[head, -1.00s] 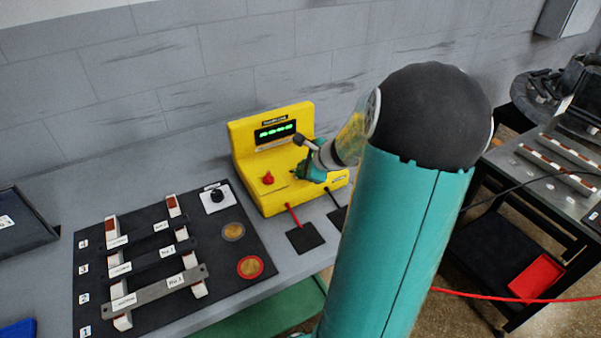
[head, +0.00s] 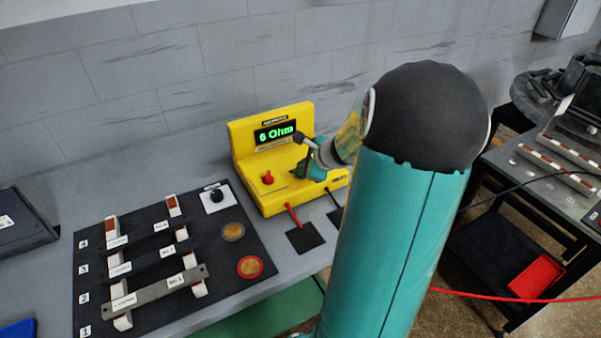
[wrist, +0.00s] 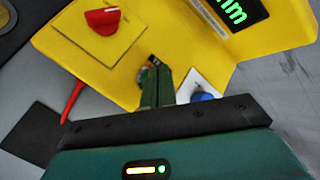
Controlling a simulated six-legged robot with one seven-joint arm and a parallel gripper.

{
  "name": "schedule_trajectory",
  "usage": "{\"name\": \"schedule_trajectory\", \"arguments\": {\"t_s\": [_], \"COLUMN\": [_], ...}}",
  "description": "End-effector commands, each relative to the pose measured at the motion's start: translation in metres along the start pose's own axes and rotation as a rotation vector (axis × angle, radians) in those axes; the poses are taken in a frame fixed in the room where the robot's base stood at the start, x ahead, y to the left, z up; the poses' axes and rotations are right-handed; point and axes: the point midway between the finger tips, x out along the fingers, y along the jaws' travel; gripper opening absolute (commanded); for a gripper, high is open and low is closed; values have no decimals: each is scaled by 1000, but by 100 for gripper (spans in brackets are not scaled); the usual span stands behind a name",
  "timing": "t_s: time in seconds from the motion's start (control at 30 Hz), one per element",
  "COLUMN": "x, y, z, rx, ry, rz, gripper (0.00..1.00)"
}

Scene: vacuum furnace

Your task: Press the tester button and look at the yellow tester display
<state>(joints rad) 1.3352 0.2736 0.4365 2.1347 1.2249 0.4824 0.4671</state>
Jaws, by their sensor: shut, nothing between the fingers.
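The yellow tester (head: 280,197) stands on the bench against the grey wall. Its display (head: 275,133) is lit green and appears to read "6 Ohm"; the end of the reading also shows in the wrist view (wrist: 233,10). A red knob (head: 267,178) is on the tester's sloped front and shows in the wrist view (wrist: 103,20). My gripper (head: 298,172) is shut and empty, its fingertips (wrist: 151,68) down at the tester's front, right of the red knob. A blue button (wrist: 203,97) on a white plate sits beside the fingers, partly hidden. I cannot tell what the fingertips touch.
A black board (head: 145,255) with several white posts and a grey bar (head: 160,288) lies left of the tester. Red and black leads run from the tester to dark pads (head: 305,238). A dark cart with a red tray (head: 537,275) stands at right.

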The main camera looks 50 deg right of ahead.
Motion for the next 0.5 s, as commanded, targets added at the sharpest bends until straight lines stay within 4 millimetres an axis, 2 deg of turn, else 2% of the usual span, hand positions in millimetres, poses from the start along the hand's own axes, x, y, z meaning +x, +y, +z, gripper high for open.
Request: {"name": "schedule_trajectory", "arguments": {"t_s": [0.5], "x": [-8], "y": [-6], "z": [5], "rx": [-1], "ry": [1], "rz": [-2], "gripper": [0]}}
